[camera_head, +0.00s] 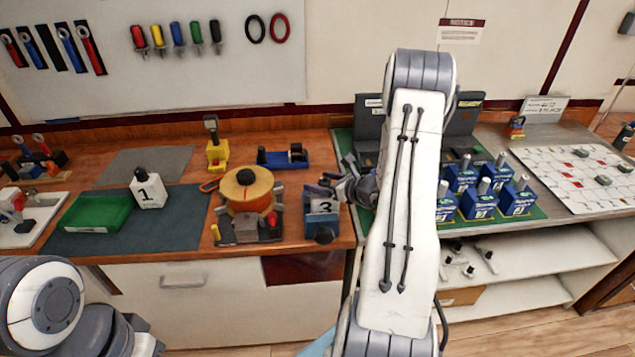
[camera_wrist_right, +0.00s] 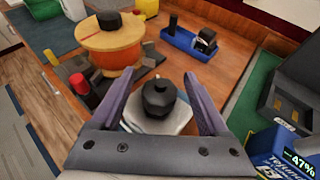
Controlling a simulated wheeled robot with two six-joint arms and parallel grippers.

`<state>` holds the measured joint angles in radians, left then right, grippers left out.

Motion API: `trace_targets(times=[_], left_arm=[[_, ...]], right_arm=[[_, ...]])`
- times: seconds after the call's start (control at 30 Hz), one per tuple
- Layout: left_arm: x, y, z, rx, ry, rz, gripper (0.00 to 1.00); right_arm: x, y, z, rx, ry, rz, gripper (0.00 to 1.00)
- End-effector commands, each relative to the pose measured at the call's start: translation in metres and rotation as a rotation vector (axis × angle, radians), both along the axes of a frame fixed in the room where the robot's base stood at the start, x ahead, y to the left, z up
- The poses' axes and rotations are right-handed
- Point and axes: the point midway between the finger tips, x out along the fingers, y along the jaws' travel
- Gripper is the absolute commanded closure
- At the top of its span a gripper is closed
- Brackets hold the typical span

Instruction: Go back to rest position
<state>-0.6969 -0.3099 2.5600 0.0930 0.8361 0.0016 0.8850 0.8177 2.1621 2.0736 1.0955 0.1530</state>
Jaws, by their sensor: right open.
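My right gripper (camera_head: 345,187) is open at the right end of the wooden bench, beside a block marked 3 (camera_head: 322,205). In the right wrist view, its two fingers (camera_wrist_right: 158,82) stand apart on either side of a black knob (camera_wrist_right: 160,96) on a pale body. The fingers do not appear to touch the knob; how far they are above it I cannot tell. My left arm shows only at the lower left of the head view, and its gripper is not visible.
A wooden spool (camera_head: 246,190) stands left of the right gripper, with a blue holder (camera_head: 283,158) behind. A white block marked 1 (camera_head: 148,190) and green tray (camera_head: 97,213) lie further left. Several blue breakers (camera_head: 478,203) stand on the right bench, close to my right arm.

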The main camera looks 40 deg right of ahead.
Motion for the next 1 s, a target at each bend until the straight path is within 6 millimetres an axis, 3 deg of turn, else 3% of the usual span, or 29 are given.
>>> trace_targets(times=[0.2, 0.4, 0.8, 0.9, 0.97, 1.0], left_arm=[[0.000, 0.000, -0.017, 0.000, 0.000, -0.001, 0.50], [0.000, 0.000, -0.023, 0.000, 0.000, -0.001, 0.50], [0.000, 0.000, -0.024, 0.000, 0.000, -0.001, 0.50], [0.000, 0.000, -0.024, 0.000, 0.000, -0.001, 0.50], [0.000, 0.000, -0.024, 0.000, 0.000, -0.001, 0.50], [0.000, 0.000, -0.024, 0.000, 0.000, -0.001, 0.50]], right_arm=[[-0.042, -0.007, 0.015, -0.002, -0.003, -0.006, 0.22], [-0.070, -0.009, 0.028, -0.002, -0.002, -0.005, 0.22], [-0.079, -0.007, 0.034, -0.003, 0.000, 0.009, 0.22], [-0.071, 0.013, 0.038, -0.026, 0.003, 0.083, 0.22], [-0.063, 0.038, 0.043, -0.055, 0.009, 0.177, 0.22], [-0.058, 0.061, 0.047, -0.081, 0.013, 0.261, 0.22]])
